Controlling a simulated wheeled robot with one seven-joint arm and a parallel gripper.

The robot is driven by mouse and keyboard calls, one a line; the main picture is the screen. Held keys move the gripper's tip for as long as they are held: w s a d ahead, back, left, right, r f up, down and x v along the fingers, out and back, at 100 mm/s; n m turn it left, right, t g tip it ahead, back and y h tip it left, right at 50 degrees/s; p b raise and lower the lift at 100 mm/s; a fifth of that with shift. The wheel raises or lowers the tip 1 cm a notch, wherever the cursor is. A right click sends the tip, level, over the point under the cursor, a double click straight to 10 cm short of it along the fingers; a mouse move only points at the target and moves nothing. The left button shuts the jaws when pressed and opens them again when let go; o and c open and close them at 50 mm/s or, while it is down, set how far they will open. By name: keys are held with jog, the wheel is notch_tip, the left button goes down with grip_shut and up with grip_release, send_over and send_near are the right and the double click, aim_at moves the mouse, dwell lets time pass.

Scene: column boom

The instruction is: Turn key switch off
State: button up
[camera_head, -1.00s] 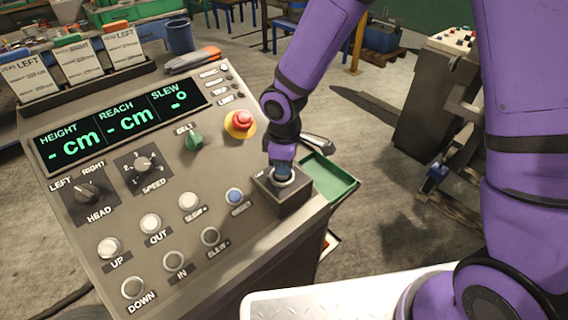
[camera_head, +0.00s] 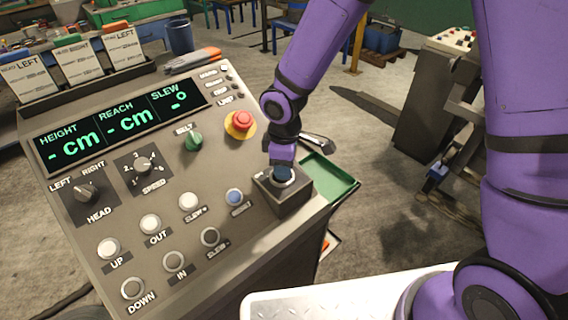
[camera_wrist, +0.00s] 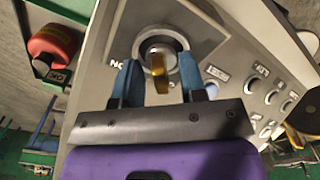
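The key switch stands on a small raised grey box (camera_head: 296,203) at the right front corner of the sloped console. In the wrist view it is a round metal collar (camera_wrist: 147,46) with a brass key (camera_wrist: 159,74) standing in it. My gripper (camera_head: 284,172) reaches down over the switch in the head view and hides most of it. In the wrist view my gripper (camera_wrist: 159,64) has its two blue fingers on either side of the key. A gap shows between each finger and the key. A label, partly hidden, sits left of the collar.
A red emergency stop (camera_head: 240,122) on a yellow base and a green selector knob (camera_head: 194,140) sit behind the switch. A blue button (camera_head: 235,197) and several white buttons lie to its left. A green tray (camera_head: 328,180) is just right of the console.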

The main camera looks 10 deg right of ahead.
notch_tip(320, 180, up, 11)
jog(key=shift+f, duration=0.15)
dwell(0.4)
